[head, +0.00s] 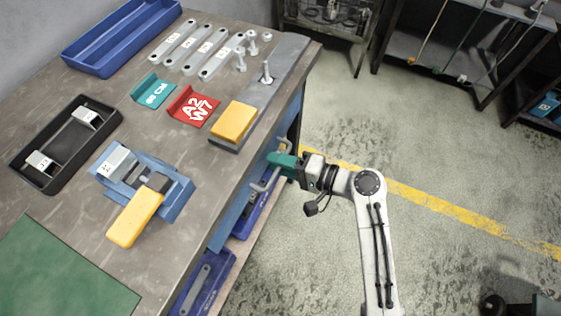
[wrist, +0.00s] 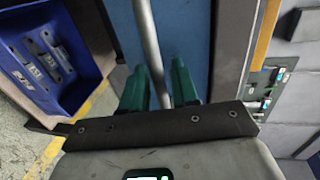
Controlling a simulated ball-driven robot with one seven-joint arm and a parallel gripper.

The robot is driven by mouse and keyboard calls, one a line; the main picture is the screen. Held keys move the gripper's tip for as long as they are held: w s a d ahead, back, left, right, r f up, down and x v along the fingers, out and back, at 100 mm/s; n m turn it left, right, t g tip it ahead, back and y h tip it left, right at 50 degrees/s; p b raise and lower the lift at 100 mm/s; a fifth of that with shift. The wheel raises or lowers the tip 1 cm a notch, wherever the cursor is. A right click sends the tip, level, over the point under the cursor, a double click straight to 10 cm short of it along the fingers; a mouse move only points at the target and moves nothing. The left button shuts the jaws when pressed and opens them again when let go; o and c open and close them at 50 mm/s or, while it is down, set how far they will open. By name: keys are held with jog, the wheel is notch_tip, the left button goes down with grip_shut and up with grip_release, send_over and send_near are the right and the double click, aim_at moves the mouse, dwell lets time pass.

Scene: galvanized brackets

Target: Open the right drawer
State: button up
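The right drawer's blue front (wrist: 188,35) fills the top middle of the wrist view. A grey bar handle (wrist: 148,40) runs along it; the handle (head: 262,183) also shows at the bench's side in the head view. My gripper (head: 277,160) is at this handle. In the wrist view its green fingers (wrist: 159,75) stand on either side of the bar, with a visible gap at the right finger. Contact at the left finger is unclear. The drawer looks closed, though my gripper and the bench top hide part of it.
Blue bins (head: 205,280) sit on a shelf below the drawer; one (wrist: 50,60) holds grey brackets. The bench top (head: 75,215) carries a blue vise (head: 175,195), a black tray (head: 25,170) and several brackets. The floor (head: 335,125) right of the bench is clear.

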grip_shut()
dwell(0.4)
jog(key=shift+s, duration=0.1)
